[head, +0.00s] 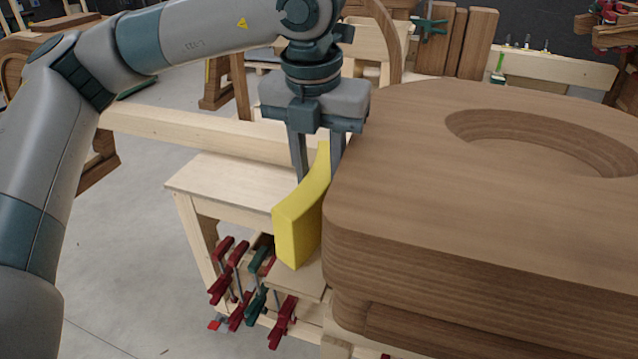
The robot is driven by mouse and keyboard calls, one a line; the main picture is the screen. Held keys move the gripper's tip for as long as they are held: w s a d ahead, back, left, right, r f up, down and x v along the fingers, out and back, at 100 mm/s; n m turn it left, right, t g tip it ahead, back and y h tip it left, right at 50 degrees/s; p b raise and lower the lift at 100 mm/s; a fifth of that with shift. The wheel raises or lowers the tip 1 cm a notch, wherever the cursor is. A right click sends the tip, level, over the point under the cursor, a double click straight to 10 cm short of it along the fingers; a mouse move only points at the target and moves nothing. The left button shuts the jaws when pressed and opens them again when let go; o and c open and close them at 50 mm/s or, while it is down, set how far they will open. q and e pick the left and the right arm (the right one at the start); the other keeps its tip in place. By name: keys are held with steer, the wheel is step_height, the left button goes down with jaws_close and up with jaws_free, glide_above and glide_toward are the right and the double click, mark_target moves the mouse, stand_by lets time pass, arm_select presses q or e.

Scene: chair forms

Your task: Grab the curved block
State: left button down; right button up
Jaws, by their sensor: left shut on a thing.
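The curved block (301,220) is yellow and stands near the middle of the head view, just left of a large wooden form. My left gripper (318,165) points down from above with its two fingers on either side of the block's upper part, shut on it. The block's right side is partly hidden by the wooden form. I cannot tell whether its lower end touches the surface below. My right gripper is not in view.
The large brown wooden form (430,210), with an oval recess on top, fills the right side close to the block. A pale wooden bench (215,185) is behind and left. Red and green clamps (240,275) hang below. Grey floor (130,290) is open at left.

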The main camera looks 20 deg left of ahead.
arm_select(q)
step_height(320, 180, up, 16)
steer(key=b, duration=0.4)
steer(key=shift+s, duration=0.1)
stand_by(0.6)
